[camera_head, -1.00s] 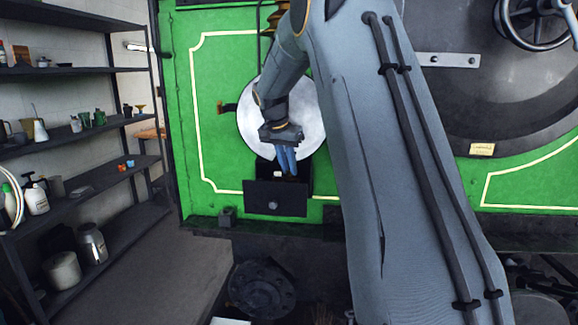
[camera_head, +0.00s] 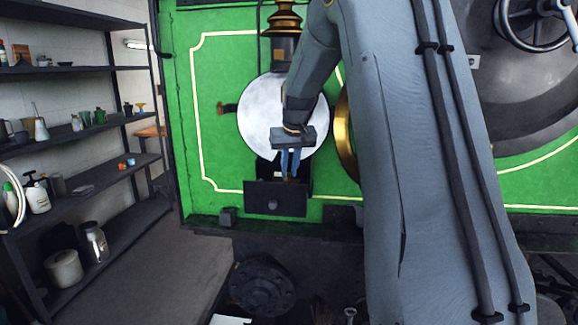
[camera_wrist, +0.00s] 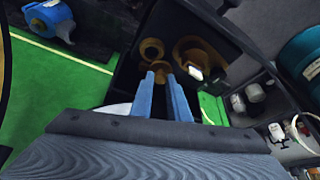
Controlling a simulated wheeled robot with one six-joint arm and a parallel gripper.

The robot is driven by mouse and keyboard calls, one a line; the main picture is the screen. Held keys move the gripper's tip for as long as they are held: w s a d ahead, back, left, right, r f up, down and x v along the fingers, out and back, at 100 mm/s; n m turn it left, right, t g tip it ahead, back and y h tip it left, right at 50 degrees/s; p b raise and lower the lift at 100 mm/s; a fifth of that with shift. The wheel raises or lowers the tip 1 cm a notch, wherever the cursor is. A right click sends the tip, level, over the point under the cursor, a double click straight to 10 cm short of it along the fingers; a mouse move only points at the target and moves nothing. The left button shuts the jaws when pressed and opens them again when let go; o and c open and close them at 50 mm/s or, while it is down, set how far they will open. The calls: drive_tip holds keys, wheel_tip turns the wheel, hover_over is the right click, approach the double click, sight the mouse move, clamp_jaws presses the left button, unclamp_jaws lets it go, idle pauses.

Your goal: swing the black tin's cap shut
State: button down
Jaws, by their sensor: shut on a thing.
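A black open-topped box (camera_head: 275,198) with a small knob on its front sits low on the green front, below a pale round disc (camera_head: 268,112). It is the only thing I can match to the black tin. The wrist view shows the dark inside of the box (camera_wrist: 128,72), with brownish ring-shaped parts (camera_wrist: 200,52) and a small white piece (camera_wrist: 195,74). My gripper (camera_head: 289,177) points down into the box. Its blue fingers (camera_wrist: 166,72) are close together on a small brown piece (camera_wrist: 160,66). I cannot clearly make out the cap; the fingers partly hide the contact.
Dark shelves (camera_head: 80,145) with bottles and cans stand at the left. A dark ledge (camera_head: 290,233) runs below the box. Floor at the lower left is clear.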

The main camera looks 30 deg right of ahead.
drive_tip(key=n+y, duration=0.1)
drive_tip(key=n, duration=0.1)
drive_tip(key=s+n+b, duration=0.1)
drive_tip(key=n, duration=0.1)
drive_tip(key=shift+d+n+y, duration=0.2)
drive_tip(key=shift+n+y, duration=0.1)
drive_tip(key=shift+y, duration=0.1)
drive_tip(key=shift+s+d+n+y+b, duration=0.1)
drive_tip(key=shift+s+n+y+b, duration=0.2)
drive_tip(key=shift+n, duration=0.6)
drive_tip(key=shift+s+d+n+y+b, duration=0.15)
drive_tip(key=shift+n+y+b, duration=0.25)
drive_tip(key=shift+n, duration=0.5)
drive_tip(key=shift+s, duration=0.1)
drive_tip(key=c, duration=1.7)
unclamp_jaws()
drive_tip(key=shift+r, duration=0.1)
